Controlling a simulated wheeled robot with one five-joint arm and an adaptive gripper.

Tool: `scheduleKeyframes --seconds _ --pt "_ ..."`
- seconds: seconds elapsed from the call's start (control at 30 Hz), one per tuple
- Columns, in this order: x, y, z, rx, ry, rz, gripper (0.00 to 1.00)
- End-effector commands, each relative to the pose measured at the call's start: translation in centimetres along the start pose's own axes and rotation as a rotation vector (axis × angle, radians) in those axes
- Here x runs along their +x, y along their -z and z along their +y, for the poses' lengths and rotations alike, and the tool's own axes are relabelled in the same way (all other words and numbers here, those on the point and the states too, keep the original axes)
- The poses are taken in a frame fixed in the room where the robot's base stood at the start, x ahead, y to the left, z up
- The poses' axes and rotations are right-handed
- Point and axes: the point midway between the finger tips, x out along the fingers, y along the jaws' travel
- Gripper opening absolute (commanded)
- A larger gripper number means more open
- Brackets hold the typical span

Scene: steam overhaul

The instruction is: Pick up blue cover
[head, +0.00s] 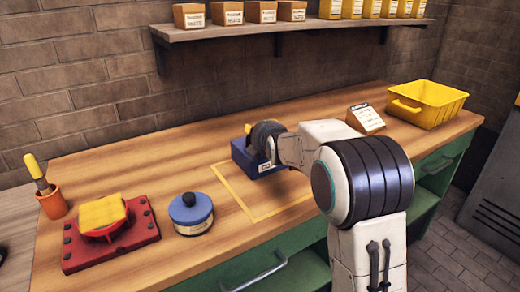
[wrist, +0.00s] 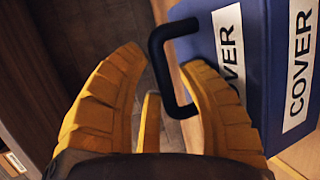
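The blue cover (head: 241,157) is a blue box-like block on the workbench, left of my arm in the head view and partly hidden by it. In the wrist view the blue cover (wrist: 268,20) fills the right side, with white "COVER" labels and a black handle (wrist: 160,62). My gripper (wrist: 160,60) has yellow fingers spread apart, with the handle bar between them. The right finger's tip reaches into the handle loop, close to the cover. In the head view my gripper (head: 250,130) is at the cover's top, its fingers mostly hidden.
A yellow outlined rectangle (head: 233,192) lies under and beside the cover. A round blue-topped canister (head: 190,214) and a red base with a yellow-topped part (head: 103,215) stand left. A cup (head: 51,203) is at far left.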

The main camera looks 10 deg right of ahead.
Motion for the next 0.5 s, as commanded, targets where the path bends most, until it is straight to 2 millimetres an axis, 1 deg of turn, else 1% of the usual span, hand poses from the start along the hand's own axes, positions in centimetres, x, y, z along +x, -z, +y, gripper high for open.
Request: scheduleKeyframes --seconds 0.1,0.33,0.37,0.5 --pt "0.45 -0.01 -0.01 0.000 0.000 0.000 0.36" --pt "0.50 -0.02 -0.02 0.000 0.000 0.000 0.36" --pt "0.49 -0.02 -0.02 0.000 0.000 0.000 0.39" --pt "0.48 -0.02 -0.02 0.000 0.000 0.000 0.27"
